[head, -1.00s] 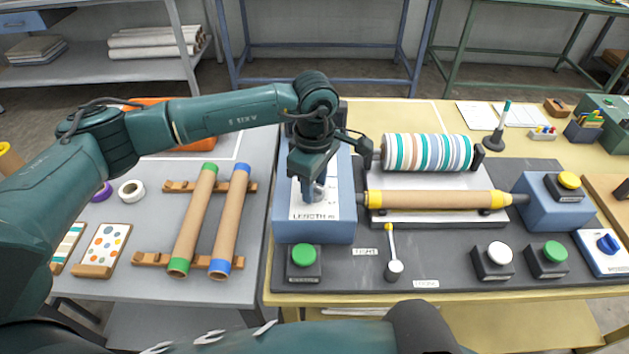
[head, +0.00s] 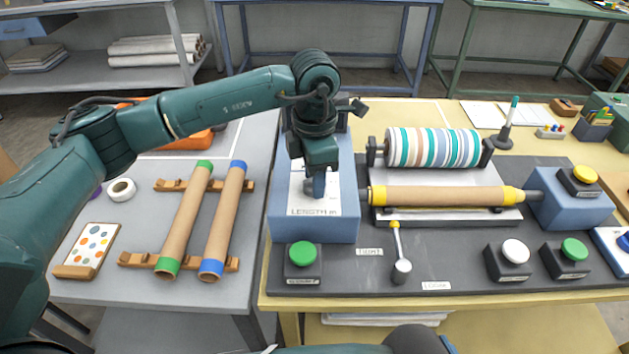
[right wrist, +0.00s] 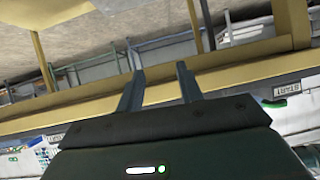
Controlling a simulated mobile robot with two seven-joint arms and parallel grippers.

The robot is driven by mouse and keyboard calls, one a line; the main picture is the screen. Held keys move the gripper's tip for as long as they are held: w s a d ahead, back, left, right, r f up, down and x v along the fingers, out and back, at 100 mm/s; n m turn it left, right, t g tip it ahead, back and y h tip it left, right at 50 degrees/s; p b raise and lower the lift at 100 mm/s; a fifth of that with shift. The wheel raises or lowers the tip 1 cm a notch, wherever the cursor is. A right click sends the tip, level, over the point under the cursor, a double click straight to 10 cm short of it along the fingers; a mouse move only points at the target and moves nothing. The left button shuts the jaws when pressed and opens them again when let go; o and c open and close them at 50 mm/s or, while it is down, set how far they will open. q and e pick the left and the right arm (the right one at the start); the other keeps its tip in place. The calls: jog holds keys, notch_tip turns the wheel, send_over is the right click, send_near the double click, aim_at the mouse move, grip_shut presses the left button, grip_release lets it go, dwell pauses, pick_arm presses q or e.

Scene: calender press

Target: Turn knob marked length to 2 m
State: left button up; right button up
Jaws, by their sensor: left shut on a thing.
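The length knob (head: 309,187) is a small grey knob on a white plate (head: 325,206) marked LENGTH, on top of the blue box (head: 346,222) at the press's left end. My left gripper (head: 318,186) points down from above and is shut on the knob. The gripper hides most of the knob and its scale, so the setting cannot be read. My right gripper (right wrist: 160,90) shows in the right wrist view with its two fingers apart and nothing between them, near the yellow table edge.
A striped roll (head: 434,148) and a brown tube (head: 440,196) lie right of the blue box. A lever (head: 400,265), a green button (head: 303,254) and a white button (head: 515,251) stand in front. Two cardboard tubes (head: 184,222) lie on the left table.

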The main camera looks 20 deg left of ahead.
pick_arm(q)
jog(key=shift+f+n+b, duration=0.1)
jog(key=shift+n+b, duration=0.35)
jog(key=shift+n, duration=0.45)
jog(key=n+b, duration=0.1)
jog(key=n, duration=0.1)
jog(key=shift+n, duration=0.4)
jog(key=n+b, duration=0.1)
jog(key=n, duration=0.2)
jog(key=shift+n, duration=0.3)
jog(key=n+b, duration=0.1)
jog(key=n, duration=0.2)
jog(key=shift+n+b, duration=0.3)
jog(key=shift+n, duration=1.4)
pick_arm(e)
jog(key=shift+a+f+m, duration=0.15)
jog(key=shift+f+m, duration=0.1)
jog(key=shift+f, duration=0.5)
jog(key=shift+a+f+m, duration=0.1)
jog(key=shift+f+m, duration=0.15)
jog(key=shift+f, duration=0.5)
pick_arm(q)
jog(key=o, duration=1)
